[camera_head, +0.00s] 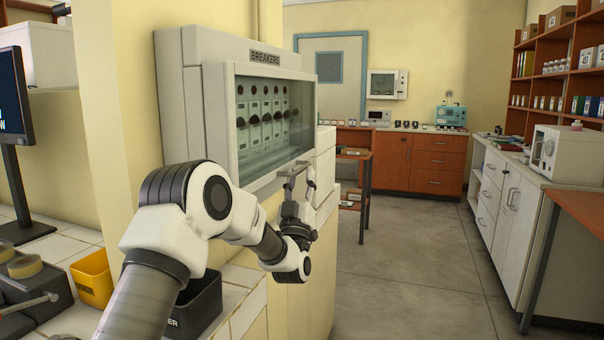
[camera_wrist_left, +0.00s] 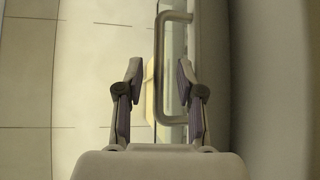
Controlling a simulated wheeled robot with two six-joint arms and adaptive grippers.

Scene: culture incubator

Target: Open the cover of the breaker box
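The breaker box (camera_head: 190,95) is a pale grey cabinet on the yellow wall, marked "BREAKERS". Its clear framed cover (camera_head: 247,187) is down over a row of dark switches. A U-shaped metal handle (camera_wrist_left: 188,70) shows in the left wrist view, at the cover's lower edge. My left gripper (camera_head: 297,190) is just below the handle in the head view. My right gripper is not in view.
A yellow bin (camera_head: 92,278) and a black bin (camera_head: 197,303) stand on the tiled counter below the box. A monitor (camera_head: 14,95) is at the left. The grey floor (camera_head: 400,270) to the right is clear.

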